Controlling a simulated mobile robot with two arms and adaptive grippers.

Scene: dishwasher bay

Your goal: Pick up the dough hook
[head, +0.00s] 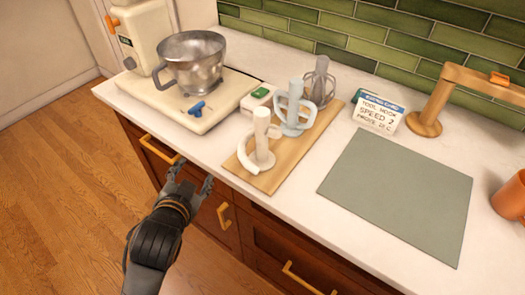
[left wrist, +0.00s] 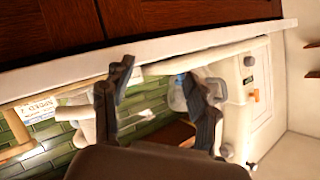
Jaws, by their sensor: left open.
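The dough hook (head: 262,148) is a cream-white tool with a curved hook at its base. It stands upright at the front end of a wooden board (head: 276,177) on the counter. A pale blue beater (head: 293,110) and a grey wire whisk (head: 319,84) stand behind it on the board. My left gripper (head: 191,178) is open and empty, in front of the counter's front edge, left of the hook and apart from it. In the left wrist view its spread fingers (left wrist: 158,75) show with nothing between them. My right gripper is not in view.
A stand mixer (head: 143,40) with a steel bowl (head: 190,62) stands at the back left. A recipe card (head: 378,114), a wooden stand (head: 425,123), a grey-green mat (head: 398,195) and an orange cup (head: 510,198) are to the right. Drawers with yellow handles (head: 224,215) face the front.

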